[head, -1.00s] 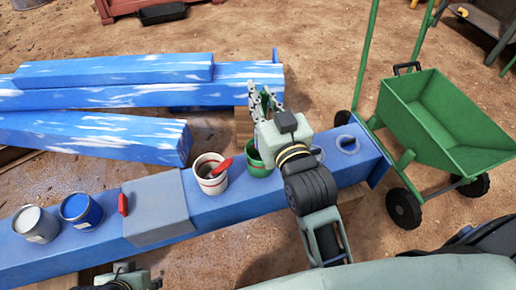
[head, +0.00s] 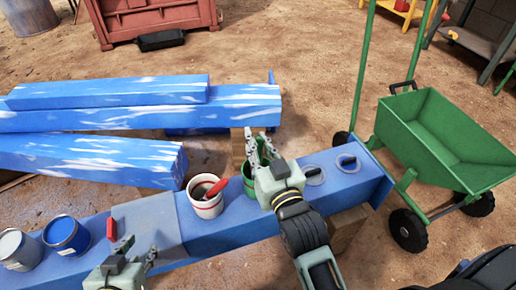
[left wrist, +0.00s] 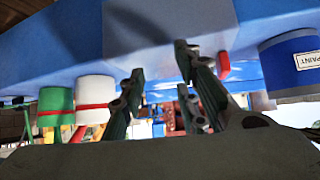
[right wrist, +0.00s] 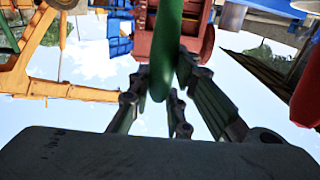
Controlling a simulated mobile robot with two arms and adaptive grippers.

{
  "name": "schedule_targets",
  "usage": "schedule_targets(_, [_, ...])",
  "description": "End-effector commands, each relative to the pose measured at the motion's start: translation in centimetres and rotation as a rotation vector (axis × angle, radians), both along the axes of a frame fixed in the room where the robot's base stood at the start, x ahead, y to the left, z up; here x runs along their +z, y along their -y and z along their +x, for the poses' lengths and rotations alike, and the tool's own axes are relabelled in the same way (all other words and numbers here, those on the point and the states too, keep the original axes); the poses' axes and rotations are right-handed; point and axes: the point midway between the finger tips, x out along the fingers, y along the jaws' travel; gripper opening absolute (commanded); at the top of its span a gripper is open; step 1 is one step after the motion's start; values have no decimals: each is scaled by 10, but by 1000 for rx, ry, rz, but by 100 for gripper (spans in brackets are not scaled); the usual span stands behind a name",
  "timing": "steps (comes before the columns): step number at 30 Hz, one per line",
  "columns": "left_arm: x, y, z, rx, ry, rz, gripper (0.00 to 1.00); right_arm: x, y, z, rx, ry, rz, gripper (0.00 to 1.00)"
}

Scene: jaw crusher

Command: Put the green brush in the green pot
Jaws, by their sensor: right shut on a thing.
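The green brush (right wrist: 166,45) shows in the right wrist view as a green length between the fingers of my right gripper (right wrist: 160,85), which is shut on it. In the head view my right gripper (head: 262,148) is just above and beside the green pot (head: 249,188), partly covering it. I cannot tell whether the brush's lower end is inside the pot. The green pot also shows in the left wrist view (left wrist: 56,105). My left gripper (head: 138,255) is open and empty over the grey cover at the near side.
A white pot (head: 203,207) with a red brush stands left of the green pot. Another red brush (head: 111,229), a blue paint can (head: 66,238) and a white can (head: 18,251) are farther left. Two rings lie on the beam's right end, near a green cart (head: 445,140).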

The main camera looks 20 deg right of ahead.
Motion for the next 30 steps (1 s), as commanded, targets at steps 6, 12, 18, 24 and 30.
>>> schedule_targets(6, [15, 6, 15, -7, 96, -22, 30, -9, 0, 0, 0, 1, 0, 0])
schedule_targets(12, [16, 6, 16, -7, 98, -23, 30, -9, 0, 0, 0, 1, 0, 0])
schedule_targets(18, [17, 7, 17, -8, 107, -25, 30, -12, 0, 0, 0, 0, 0, 20])
schedule_targets(24, [17, 7, 17, -7, 106, -24, 30, -12, 0, 0, 0, 0, 0, 36])
schedule_targets(30, [16, 7, 17, -7, 105, -24, 30, -12, 0, 0, 0, 0, 0, 36])
